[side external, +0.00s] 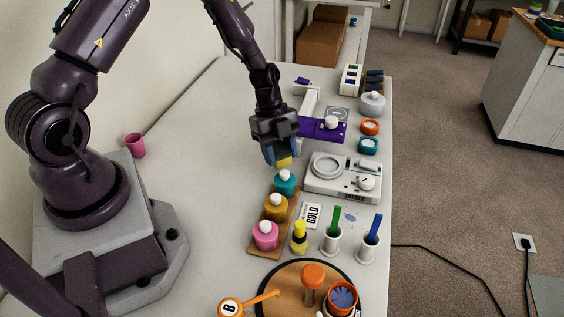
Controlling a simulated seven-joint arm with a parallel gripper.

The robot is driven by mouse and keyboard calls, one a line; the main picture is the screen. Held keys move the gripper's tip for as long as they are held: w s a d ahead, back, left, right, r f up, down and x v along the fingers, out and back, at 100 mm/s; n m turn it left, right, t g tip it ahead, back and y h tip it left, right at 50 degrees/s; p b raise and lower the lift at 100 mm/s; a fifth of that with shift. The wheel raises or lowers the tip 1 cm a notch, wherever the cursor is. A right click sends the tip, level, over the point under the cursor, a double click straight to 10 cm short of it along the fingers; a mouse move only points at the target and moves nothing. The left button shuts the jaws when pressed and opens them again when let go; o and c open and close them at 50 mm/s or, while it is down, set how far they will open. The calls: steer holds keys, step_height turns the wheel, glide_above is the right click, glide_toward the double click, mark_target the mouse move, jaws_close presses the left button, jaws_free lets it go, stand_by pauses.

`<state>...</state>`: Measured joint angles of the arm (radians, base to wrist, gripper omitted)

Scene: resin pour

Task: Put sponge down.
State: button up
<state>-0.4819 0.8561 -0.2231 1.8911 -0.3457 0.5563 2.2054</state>
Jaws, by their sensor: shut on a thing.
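My gripper (278,154) points down over the white table, behind the row of bottles. It is shut on the sponge (285,161), of which a small yellow part shows below the fingers. The rest of the sponge is hidden by the fingers. The sponge appears a little above the table, close behind the teal bottle (285,184); I cannot tell the exact gap.
A wooden rack holds the teal, amber (276,208) and pink (265,236) bottles. A white device (345,178) with a dial and a purple-topped device (322,129) stand to the right. A round wooden board (273,283) lies in front. Bare table (205,150) lies to the left.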

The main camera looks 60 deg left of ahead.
mark_target(282, 163)
steer(key=shift+w+f, duration=0.25)
steer(key=shift+f, duration=0.1)
steer(key=shift+w+f, duration=0.1)
steer(key=shift+f, duration=1.5)
steer(key=o, duration=0.9)
steer(key=shift+f, duration=0.1)
